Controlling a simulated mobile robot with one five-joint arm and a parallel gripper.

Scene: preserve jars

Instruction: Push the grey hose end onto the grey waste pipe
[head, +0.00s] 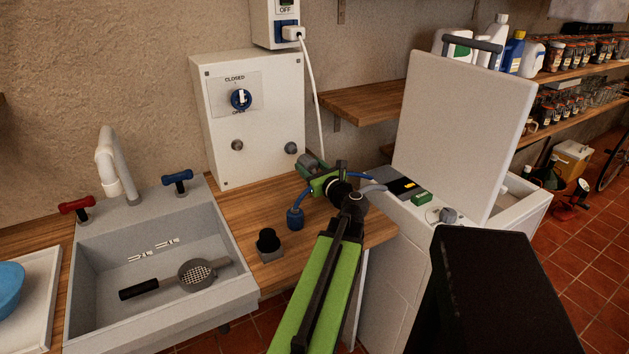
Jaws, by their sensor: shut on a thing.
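Two round grey stubs stick out low on the white wall box: a left one (237,145) and a right one (291,148). I cannot tell for certain which is the grey waste pipe. My gripper (312,170) is shut in front of the box, just below and right of the right stub.
A dark block (268,240) stands at the counter's front. The sink (160,285) holds a strainer (205,274). The machine's raised lid (465,130) stands at right.

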